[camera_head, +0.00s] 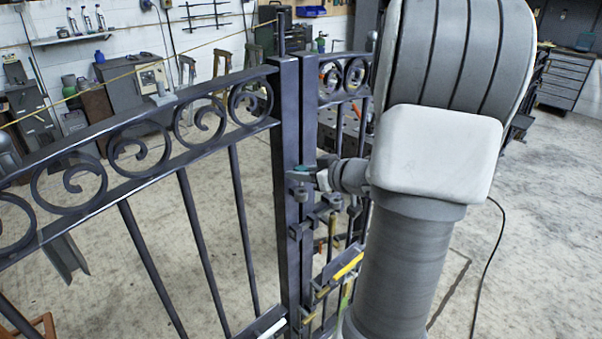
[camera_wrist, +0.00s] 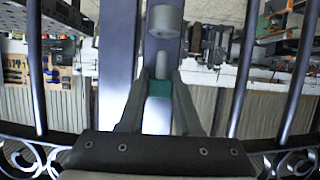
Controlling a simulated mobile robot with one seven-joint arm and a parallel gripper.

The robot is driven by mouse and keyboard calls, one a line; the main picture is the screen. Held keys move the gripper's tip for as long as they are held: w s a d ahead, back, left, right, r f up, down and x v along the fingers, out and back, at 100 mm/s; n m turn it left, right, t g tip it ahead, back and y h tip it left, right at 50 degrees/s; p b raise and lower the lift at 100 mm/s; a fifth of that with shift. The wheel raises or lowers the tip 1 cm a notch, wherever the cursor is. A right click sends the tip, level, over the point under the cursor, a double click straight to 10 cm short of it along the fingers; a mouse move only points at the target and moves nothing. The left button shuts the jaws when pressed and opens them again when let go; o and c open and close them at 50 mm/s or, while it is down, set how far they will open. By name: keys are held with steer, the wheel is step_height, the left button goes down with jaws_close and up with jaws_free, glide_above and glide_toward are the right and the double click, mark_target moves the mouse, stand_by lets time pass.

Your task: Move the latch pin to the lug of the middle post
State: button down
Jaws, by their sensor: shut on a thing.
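The latch pin (camera_wrist: 160,88) shows in the wrist view as a short grey pin with a teal band, between the fingertips of my gripper (camera_wrist: 158,92). In the head view my gripper (camera_head: 310,175) is beside the dark gate posts, shut on the pin, with a bit of teal at its tips. A grey round lug (camera_wrist: 165,22) lies just beyond the pin's tip in the wrist view. In the head view a small lug (camera_head: 300,194) sits on the post (camera_head: 287,200) just below the gripper. I cannot tell whether pin and lug touch. My arm hides part of the gate.
A gate leaf with scrolls and bars (camera_head: 160,140) spans the left. Below the lug, latch fittings and a yellow-marked bar (camera_head: 347,266) stick out near the posts. A workbench with cabinets (camera_head: 566,75) stands far right. The floor right of my arm is mostly clear, with a cable (camera_head: 487,260).

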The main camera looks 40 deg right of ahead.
mark_target(301, 185)
steer(key=shift+f+b, duration=1)
steer(key=shift+f, duration=0.8)
stand_by(0.6)
steer(key=c, duration=0.5)
jaws_free()
steer(key=p+v, duration=0.2)
steer(key=v, duration=1.5)
steer(key=shift+s+a+p, duration=0.1)
steer(key=shift+s+p, duration=0.15)
steer(key=shift+p, duration=0.15)
steer(key=shift+w+r, duration=0.1)
steer(key=shift+w, duration=0.05)
